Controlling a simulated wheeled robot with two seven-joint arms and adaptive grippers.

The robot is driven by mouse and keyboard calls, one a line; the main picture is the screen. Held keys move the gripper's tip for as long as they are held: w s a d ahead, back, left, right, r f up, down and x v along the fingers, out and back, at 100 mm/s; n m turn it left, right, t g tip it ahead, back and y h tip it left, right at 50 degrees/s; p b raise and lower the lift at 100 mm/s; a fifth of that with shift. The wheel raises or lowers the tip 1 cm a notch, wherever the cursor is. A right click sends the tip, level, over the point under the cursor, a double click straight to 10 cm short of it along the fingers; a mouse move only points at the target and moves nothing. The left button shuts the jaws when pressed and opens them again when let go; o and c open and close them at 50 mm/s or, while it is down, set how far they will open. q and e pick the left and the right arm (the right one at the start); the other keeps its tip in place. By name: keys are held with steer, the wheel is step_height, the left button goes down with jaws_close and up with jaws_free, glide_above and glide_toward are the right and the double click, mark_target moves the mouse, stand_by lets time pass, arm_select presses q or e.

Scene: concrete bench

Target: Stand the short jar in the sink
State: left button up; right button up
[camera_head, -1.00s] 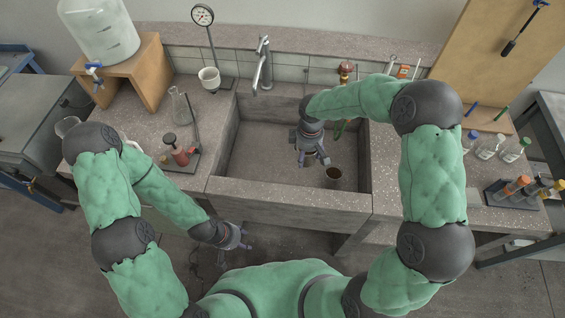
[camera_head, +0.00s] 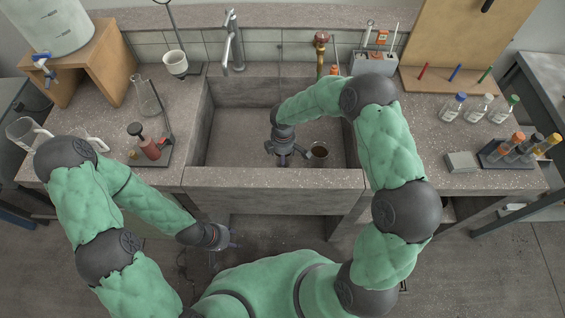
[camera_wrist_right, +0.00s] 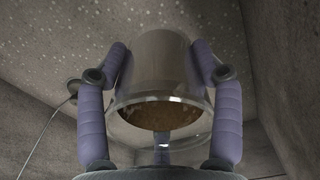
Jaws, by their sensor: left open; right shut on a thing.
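The short jar (camera_head: 320,151) is a small cylinder with brown contents. It is inside the grey sink (camera_head: 238,120), near the front right. My right gripper (camera_head: 301,152) reaches down into the sink and is shut on the jar. In the right wrist view the jar (camera_wrist_right: 160,75) sits between the two padded fingers, with its clear rim and brown contents facing the camera. I cannot tell whether its base touches the sink floor. My left gripper (camera_head: 232,238) is open and empty, in front of the bench and below its edge.
A tap (camera_head: 233,42) stands behind the sink. On the left are a flask (camera_head: 147,100), a red-bodied item on a stand (camera_head: 146,145) and a jug (camera_head: 27,133). On the right are small bottles (camera_head: 478,108) and a tube rack (camera_head: 508,155). The sink's left half is clear.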

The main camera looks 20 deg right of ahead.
steer(key=shift+f+b, duration=0.85)
steer(key=shift+f, duration=1.4)
steer(key=shift+f, duration=0.1)
steer(key=o, duration=1.3)
steer(key=shift+c, duration=0.2)
step_height(320, 180, up, 12)
steer(key=p, duration=0.4)
steer(key=shift+p, duration=0.4)
